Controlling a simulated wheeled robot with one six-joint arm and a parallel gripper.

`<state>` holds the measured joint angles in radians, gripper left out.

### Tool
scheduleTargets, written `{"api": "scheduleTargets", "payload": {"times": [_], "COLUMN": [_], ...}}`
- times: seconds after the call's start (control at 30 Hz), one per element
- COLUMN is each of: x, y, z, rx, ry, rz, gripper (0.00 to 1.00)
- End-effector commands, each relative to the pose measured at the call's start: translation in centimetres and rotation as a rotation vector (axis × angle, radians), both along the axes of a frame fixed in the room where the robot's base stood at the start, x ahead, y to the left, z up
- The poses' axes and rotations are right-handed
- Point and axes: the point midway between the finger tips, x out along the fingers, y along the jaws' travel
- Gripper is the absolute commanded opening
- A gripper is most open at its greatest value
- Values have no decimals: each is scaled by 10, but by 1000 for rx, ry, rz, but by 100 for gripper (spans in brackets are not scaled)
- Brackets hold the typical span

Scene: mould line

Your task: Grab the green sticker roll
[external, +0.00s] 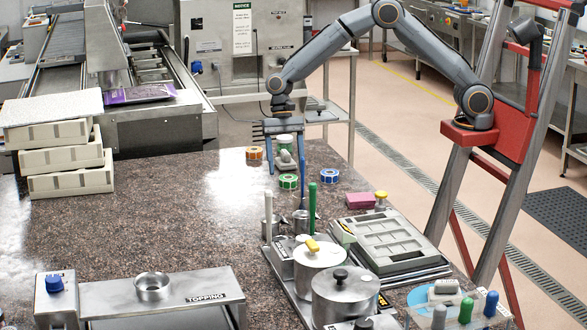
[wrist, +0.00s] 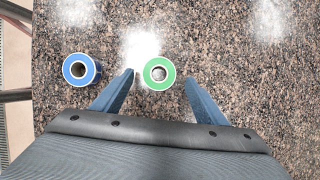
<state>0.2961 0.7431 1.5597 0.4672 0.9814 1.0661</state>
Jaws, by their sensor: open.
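The green sticker roll (external: 288,182) lies flat on the speckled counter, just below my gripper's fingertips in the external view. My gripper (external: 286,172) points down and is open, with nothing held. In the wrist view my gripper (wrist: 159,76) has one finger on each side of the roll, with gaps on both sides. I cannot tell exactly how far the tips are above the counter.
A blue roll (external: 329,175) lies right of the green one and shows left in the wrist view (wrist: 92,68). An orange roll (external: 254,154) lies behind left. A pink block (external: 360,200), steel pots (external: 345,298) and a grey tray (external: 385,245) stand nearer right. The counter's left-middle is clear.

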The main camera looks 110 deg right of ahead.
Motion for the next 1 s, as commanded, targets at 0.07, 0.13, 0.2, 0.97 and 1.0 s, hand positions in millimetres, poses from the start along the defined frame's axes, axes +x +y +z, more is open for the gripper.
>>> {"api": "scheduleTargets", "payload": {"times": [0.07,0.13,0.2,0.97,1.0], "x": [-3,-2,-2,-1,-1], "y": [4,8,11,12,12], "z": [-8,-17,-24,-30,-30], "rx": [0,1,0,-1,-1], "ry": [3,2,2,-2,-2], "rz": [1,1,1,1,1], "gripper": [66,66,66,22,22]}}
